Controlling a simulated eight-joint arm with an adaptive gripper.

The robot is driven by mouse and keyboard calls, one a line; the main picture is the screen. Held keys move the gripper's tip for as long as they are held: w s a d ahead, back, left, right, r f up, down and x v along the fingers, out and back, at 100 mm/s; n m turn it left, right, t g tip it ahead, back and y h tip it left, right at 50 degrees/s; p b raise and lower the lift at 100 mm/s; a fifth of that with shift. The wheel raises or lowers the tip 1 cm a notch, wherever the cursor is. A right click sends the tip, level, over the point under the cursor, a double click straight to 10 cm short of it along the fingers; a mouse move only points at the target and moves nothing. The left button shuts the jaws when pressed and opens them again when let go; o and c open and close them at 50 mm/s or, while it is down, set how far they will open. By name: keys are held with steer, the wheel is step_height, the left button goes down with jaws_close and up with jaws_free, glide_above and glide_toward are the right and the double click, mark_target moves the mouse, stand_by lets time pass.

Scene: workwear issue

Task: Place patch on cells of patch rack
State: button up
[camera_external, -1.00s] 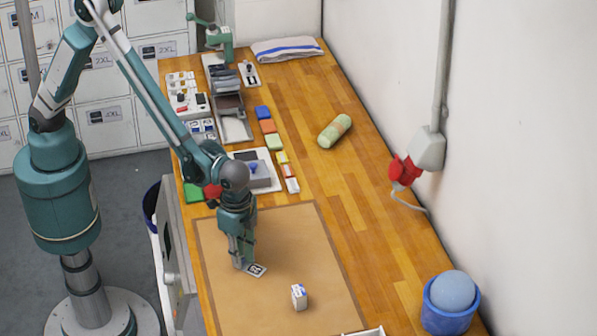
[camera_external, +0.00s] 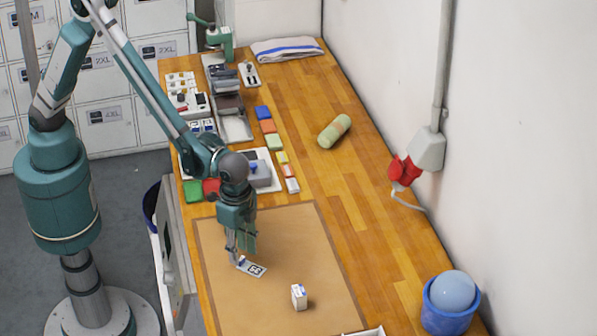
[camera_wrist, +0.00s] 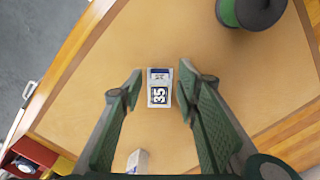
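The patch (camera_external: 252,268) is a small pale card with a dark printed number and a blue strip at one end. It lies at the tan mat near my gripper and also shows in the wrist view (camera_wrist: 159,88), between the fingers. My gripper (camera_external: 236,252) points down at the mat. In the wrist view my gripper (camera_wrist: 160,84) has its fingers apart, with narrow gaps beside the patch. Which rack is the patch rack is unclear; a grey slotted tray (camera_external: 236,128) stands at the back.
A small white box (camera_external: 299,297) stands on the tan mat (camera_external: 275,235). Several coloured blocks, including an orange one (camera_external: 268,126), lie behind. A green roll (camera_external: 334,131) and a blue bucket (camera_external: 449,318) are at the right. A dark green round object (camera_wrist: 250,10) shows in the wrist view.

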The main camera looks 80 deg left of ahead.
mark_target(241, 258)
step_height(241, 258, up, 10)
steer(key=shift+f, duration=0.2)
stand_by(0.8)
steer(key=a+r+n+t, duration=0.1)
steer(key=a+r, duration=0.5)
steer(key=a, duration=0.4)
steer(key=a+r+n+t+h, duration=0.15)
steer(key=a+r, duration=0.35)
steer(key=a, duration=0.5)
steer(key=a+r+n+t, duration=0.1)
steer(key=a+r+n, duration=0.1)
steer(key=a+r, duration=0.6)
steer(key=s+a+n+t, duration=0.1)
steer(key=s+a, duration=0.4)
steer(key=a, duration=0.4)
steer(key=s+a+n+t+y, duration=0.1)
steer(key=s+a+n, duration=0.1)
steer(key=s+a, duration=0.3)
steer(key=s+a+f+n+t, duration=0.1)
steer(key=s+a, duration=0.4)
steer(key=a, duration=0.7)
steer(key=shift+s+a+t, duration=0.3)
steer(key=shift+s+t, duration=0.05)
steer(key=shift+s, duration=0.05)
